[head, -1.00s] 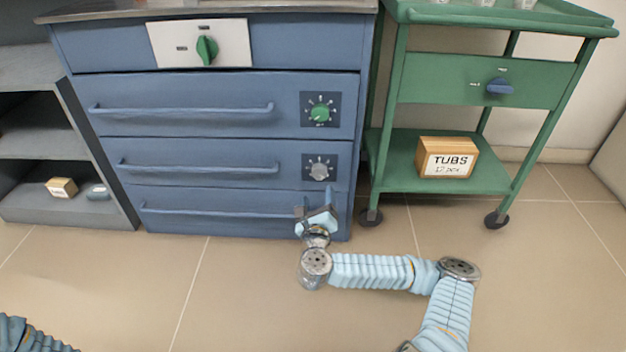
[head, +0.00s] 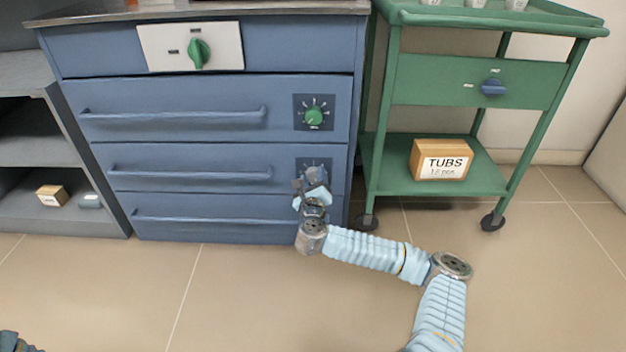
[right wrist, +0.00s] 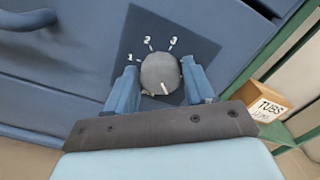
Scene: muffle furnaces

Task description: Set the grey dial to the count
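The grey dial (right wrist: 160,73) sits on a dark plate (right wrist: 190,40) on the middle drawer front. In the right wrist view the marks 1, 2 and 3 show above it, and its white line points down and slightly right. My right gripper (right wrist: 162,88) is open, with one blue finger on each side of the dial; small gaps seem to show. In the head view my right gripper (head: 311,184) partly hides the dial. Three white tubs (head: 476,3) stand on the green cart's top, cut off by the frame. My left gripper is out of view.
A green dial (head: 314,117) is on the drawer above, and a green knob (head: 199,53) on the top panel. The green cart (head: 440,80) at right has a blue knob (head: 494,87) and a "TUBS" box (head: 440,160). Drawer handles (head: 190,172) stick out. The floor in front is clear.

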